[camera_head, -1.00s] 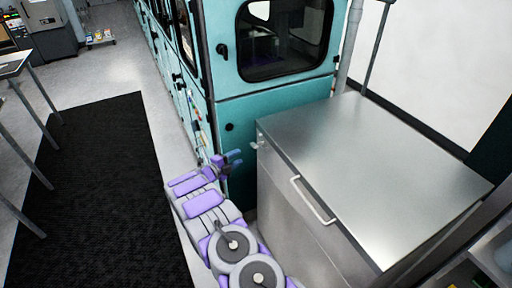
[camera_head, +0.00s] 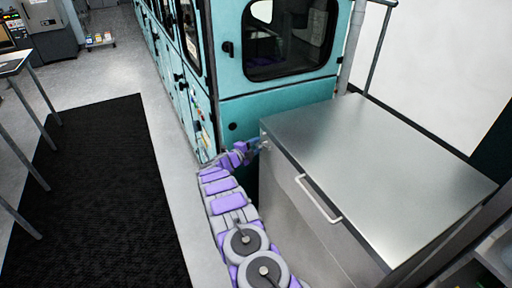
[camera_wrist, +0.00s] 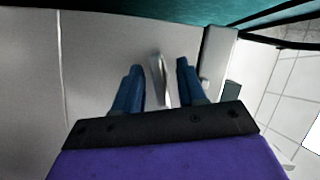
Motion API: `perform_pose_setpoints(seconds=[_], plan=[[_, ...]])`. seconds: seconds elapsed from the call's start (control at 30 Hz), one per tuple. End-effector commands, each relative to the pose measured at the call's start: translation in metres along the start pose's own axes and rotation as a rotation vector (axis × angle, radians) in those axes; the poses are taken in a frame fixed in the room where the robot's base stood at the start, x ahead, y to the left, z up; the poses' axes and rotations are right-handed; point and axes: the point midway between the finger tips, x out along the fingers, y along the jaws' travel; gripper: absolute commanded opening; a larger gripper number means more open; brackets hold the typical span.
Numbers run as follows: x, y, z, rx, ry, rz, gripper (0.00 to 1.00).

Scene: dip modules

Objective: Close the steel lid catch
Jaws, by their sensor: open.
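The steel box (camera_head: 330,215) with its flat lid (camera_head: 385,165) stands at the right in the head view. The steel lid catch (camera_wrist: 158,72) shows in the wrist view as a narrow bright metal piece on the pale box wall. In the head view the catch is at the box's far left upper corner, mostly hidden by my gripper (camera_head: 257,146). In the wrist view my gripper (camera_wrist: 159,70) is open, with one blue finger on each side of the catch. I cannot tell whether either finger touches it.
A bar handle (camera_head: 318,200) sticks out from the box front. A teal machine cabinet (camera_head: 275,110) stands close behind the box and my gripper. A black mat (camera_head: 95,200) covers the floor at left, with clear floor beside it.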

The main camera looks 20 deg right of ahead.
Motion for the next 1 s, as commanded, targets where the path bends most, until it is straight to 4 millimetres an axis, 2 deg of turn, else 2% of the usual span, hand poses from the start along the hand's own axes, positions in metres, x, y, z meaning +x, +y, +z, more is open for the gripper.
perform_pose_setpoints(seconds=[0.17, 0.6, 1.0], plan=[[0.0045, 0.0010, -0.0021, 0.003, 0.000, 0.004, 0.40], [0.0000, 0.0009, -0.0001, 0.000, 0.001, 0.001, 0.00], [-0.0015, 0.0024, 0.0025, -0.002, -0.005, 0.003, 0.00]])
